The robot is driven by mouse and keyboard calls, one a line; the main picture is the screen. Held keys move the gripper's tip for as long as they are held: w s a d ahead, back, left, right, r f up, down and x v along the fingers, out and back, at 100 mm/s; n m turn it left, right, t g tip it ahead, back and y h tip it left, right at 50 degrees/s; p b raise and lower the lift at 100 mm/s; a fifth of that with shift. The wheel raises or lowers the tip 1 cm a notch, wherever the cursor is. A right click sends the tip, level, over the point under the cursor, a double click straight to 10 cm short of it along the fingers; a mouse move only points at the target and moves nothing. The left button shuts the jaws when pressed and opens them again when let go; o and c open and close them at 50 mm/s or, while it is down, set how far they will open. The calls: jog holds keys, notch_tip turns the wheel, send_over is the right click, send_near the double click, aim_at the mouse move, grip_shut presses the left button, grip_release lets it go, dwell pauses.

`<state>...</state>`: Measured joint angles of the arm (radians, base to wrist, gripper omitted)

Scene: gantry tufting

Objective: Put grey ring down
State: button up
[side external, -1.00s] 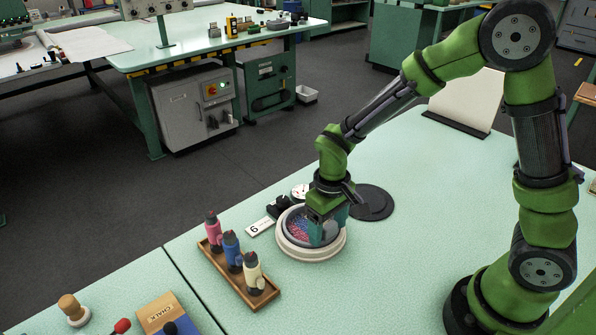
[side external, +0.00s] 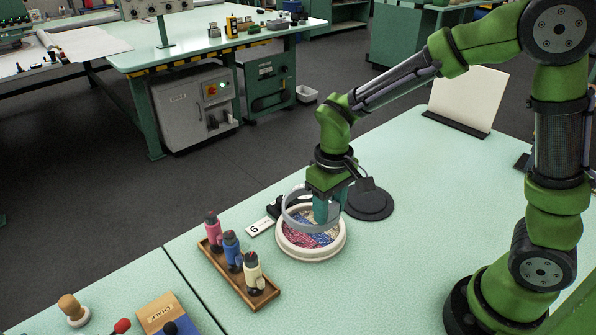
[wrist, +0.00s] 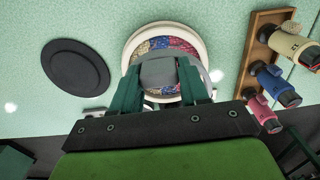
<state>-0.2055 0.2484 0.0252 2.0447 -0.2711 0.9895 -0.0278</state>
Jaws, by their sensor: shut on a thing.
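My gripper (side external: 326,208) is shut on the grey ring (side external: 287,208) by one side of it. The ring hangs tilted just above the round white frame (side external: 312,254). Inside the frame lies a red, white and blue tufted piece (side external: 306,240). In the wrist view the fingers (wrist: 160,80) close around a grey part of the ring, and they hide some of the white frame (wrist: 133,45). A flat round black disc (side external: 370,206) lies on the table to the right of the ring. It also shows in the wrist view (wrist: 75,77).
A wooden tray (side external: 233,277) with pink, blue and cream bottles stands left of the frame. A white card marked 6 (side external: 260,226) and small dark items lie behind it. A chalk box (side external: 166,315) and a stamp (side external: 73,309) are at front left.

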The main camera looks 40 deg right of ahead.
notch_tip(320, 180, up, 3)
jog(key=shift+r, duration=0.1)
jog(key=s+d+f+m, duration=0.1)
jog(key=s+d+m, duration=0.1)
jog(key=d, duration=1.6)
jog(key=f, duration=0.3)
jog(key=f+n, duration=0.1)
jog(key=f, duration=0.1)
jog(key=f+n, duration=0.1)
jog(key=f, duration=0.2)
jog(key=shift+d+f, duration=0.25)
jog(key=shift+f, duration=0.05)
jog(key=shift+f, duration=0.1)
jog(key=o, duration=1)
